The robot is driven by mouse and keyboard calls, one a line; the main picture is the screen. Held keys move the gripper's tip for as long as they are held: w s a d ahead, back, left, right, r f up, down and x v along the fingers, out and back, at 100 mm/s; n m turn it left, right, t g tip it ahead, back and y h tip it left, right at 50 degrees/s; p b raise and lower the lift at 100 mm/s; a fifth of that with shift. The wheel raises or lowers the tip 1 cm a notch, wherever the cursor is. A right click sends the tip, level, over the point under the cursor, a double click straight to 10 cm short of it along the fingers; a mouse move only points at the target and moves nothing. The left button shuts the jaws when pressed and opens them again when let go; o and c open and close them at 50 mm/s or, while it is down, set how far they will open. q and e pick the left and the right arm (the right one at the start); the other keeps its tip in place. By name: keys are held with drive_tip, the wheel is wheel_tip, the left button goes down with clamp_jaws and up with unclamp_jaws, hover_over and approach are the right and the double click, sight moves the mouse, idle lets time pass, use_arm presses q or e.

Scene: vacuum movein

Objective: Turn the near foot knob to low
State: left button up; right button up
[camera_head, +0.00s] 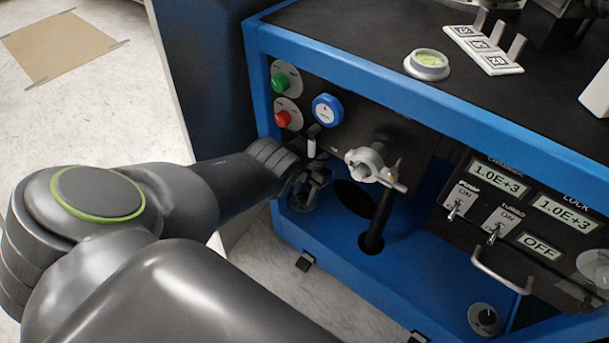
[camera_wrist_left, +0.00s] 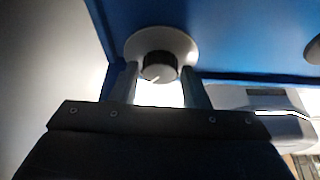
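A black round foot knob (camera_wrist_left: 159,66) with a pale pointer line sits on a light round plate (camera_wrist_left: 176,43) on the blue frame in the left wrist view. The pointer slants toward the lower left. My left gripper (camera_wrist_left: 160,88) is open, with one finger on each side of the knob and gaps visible. I cannot tell whether the fingertips reach around it. In the head view my left gripper (camera_head: 308,190) is at the left end of the blue cabinet's lower opening, and I cannot make out this knob there. Another black knob (camera_head: 486,318) on a light plate shows at lower right. My right gripper is not in view.
A clamp fitting (camera_head: 372,165) on a vertical pipe stands just right of my left gripper. Green (camera_head: 280,82) and red (camera_head: 283,118) buttons and a blue gauge (camera_head: 327,110) are above it. A panel with switches and a metal handle (camera_head: 498,273) is at the right.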

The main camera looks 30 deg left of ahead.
use_arm(q)
drive_tip(key=shift+o, duration=1.3)
